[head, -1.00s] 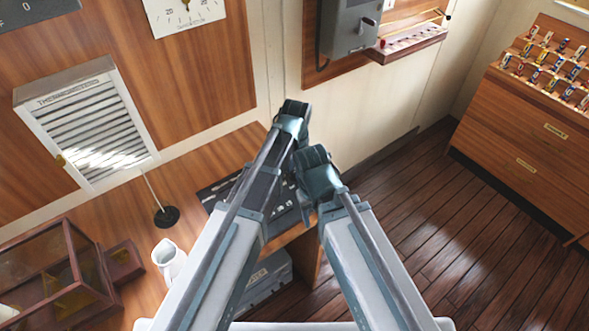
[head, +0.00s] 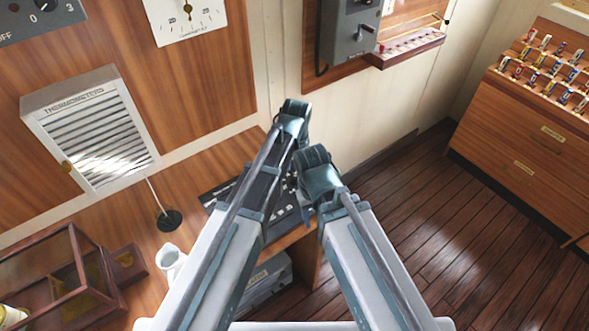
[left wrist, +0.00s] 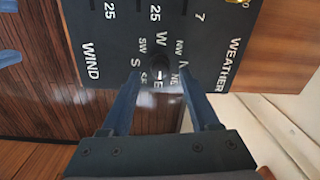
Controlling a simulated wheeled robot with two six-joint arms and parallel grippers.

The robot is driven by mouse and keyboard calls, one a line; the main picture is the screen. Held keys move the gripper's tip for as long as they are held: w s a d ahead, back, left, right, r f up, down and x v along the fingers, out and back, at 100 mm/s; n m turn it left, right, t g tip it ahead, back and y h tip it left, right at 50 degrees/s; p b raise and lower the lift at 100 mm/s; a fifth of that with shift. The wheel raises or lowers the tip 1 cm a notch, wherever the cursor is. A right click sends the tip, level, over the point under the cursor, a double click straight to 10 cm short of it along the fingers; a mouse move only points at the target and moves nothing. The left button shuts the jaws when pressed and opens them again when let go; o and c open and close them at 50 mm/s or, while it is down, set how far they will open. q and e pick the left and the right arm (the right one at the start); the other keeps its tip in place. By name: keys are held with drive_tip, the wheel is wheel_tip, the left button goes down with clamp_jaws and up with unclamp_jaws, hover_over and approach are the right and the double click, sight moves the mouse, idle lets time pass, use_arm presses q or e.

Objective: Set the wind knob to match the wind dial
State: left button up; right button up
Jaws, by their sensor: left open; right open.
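In the left wrist view, a black panel (left wrist: 110,40) carries WIND and WEATHER lettering. A dark round knob (left wrist: 160,66) on it is ringed by compass letters; its pointer direction is unclear. My left gripper (left wrist: 163,82) is open, its fingers either side of the knob in the picture; contact cannot be told. In the head view the left gripper (head: 294,112) hides part of the panel (head: 222,188) on the desk. My right gripper (head: 314,172) is open and empty just below it. A white dial (head: 190,20) on the wall is cut off; I cannot tell whether it is the wind dial.
A white thermometer box (head: 88,125) hangs on the wall. A white jug (head: 170,258), a glass-sided wooden case (head: 55,265) and a black-based rod (head: 168,219) stand on the desk. A grey wall box (head: 348,40) is beyond. Floor at right is clear.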

sight(293, 179)
use_arm(q)
wheel_tip(293, 179, up, 12)
drive_tip(key=p, duration=1)
drive_tip(key=shift+f, duration=0.25)
drive_tip(key=shift+s+d, duration=0.1)
drive_tip(key=s+a+n, duration=0.5)
drive_tip(key=a, duration=0.4)
drive_tip(key=s+a+n, duration=0.4)
drive_tip(key=s+a, duration=0.2)
drive_tip(key=a, duration=0.3)
drive_tip(key=s+d+f+m+b, duration=0.1)
drive_tip(key=d+f+b, duration=0.1)
drive_tip(key=d, duration=0.1)
drive_tip(key=s+d+f+m+b, duration=0.1)
drive_tip(key=s+d+f+b, duration=0.1)
drive_tip(key=d+f+b, duration=0.1)
drive_tip(key=s+d+f+m+y+b, duration=0.1)
drive_tip(key=d+f+b, duration=0.1)
drive_tip(key=d, duration=0.3)
drive_tip(key=shift+s+f+m, duration=0.3)
drive_tip(key=shift+s+f, duration=0.1)
drive_tip(key=shift+s+d, duration=0.25)
drive_tip(key=shift+d, duration=0.05)
